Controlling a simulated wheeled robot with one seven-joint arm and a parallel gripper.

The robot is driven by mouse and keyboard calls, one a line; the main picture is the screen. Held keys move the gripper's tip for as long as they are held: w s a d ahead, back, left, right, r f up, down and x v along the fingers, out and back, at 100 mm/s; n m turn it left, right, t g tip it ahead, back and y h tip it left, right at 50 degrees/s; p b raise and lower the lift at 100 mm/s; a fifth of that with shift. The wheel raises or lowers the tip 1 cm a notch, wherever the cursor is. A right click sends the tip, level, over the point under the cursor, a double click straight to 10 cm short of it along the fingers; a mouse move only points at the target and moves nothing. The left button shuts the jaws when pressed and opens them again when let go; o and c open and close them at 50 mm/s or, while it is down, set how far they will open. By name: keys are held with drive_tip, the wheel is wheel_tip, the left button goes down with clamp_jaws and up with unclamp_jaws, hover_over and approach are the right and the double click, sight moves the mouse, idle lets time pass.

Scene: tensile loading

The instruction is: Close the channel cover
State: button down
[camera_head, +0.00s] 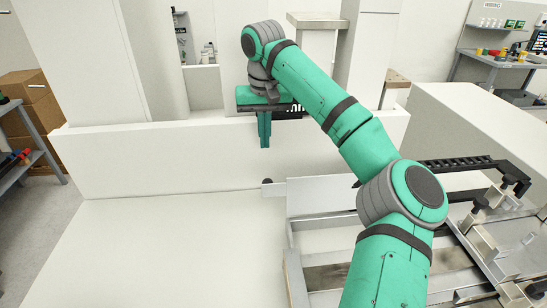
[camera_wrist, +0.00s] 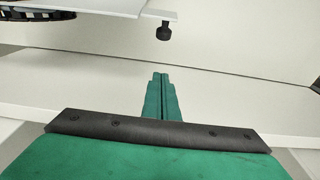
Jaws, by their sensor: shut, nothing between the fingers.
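A pale flat panel (camera_head: 322,192), which looks like the channel cover, stands at the left end of the metal frame in the head view, partly hidden behind my arm. A small black knob (camera_head: 267,182) sticks out at its left end. In the wrist view the panel edge (camera_wrist: 148,14) shows at the top, with the black knob (camera_wrist: 163,32) below it. My gripper (camera_head: 265,143) is shut and empty, its green fingers pointing down in front of the white wall, above and apart from the knob. In the wrist view the fingertips (camera_wrist: 160,76) are together, clear of the knob.
A metal rail frame (camera_head: 294,275) with black clamp knobs (camera_head: 478,204) and a black cable chain (camera_head: 455,164) fills the right side. A low white wall (camera_head: 160,155) stands behind. The white surface (camera_head: 170,250) on the left is bare.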

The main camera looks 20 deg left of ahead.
wheel_tip(320, 180, down, 9)
drive_tip(key=s+d, duration=0.1)
drive_tip(key=s, duration=0.1)
drive_tip(key=shift+s+d, duration=0.15)
drive_tip(key=shift+s, duration=0.05)
idle(0.4)
idle(0.4)
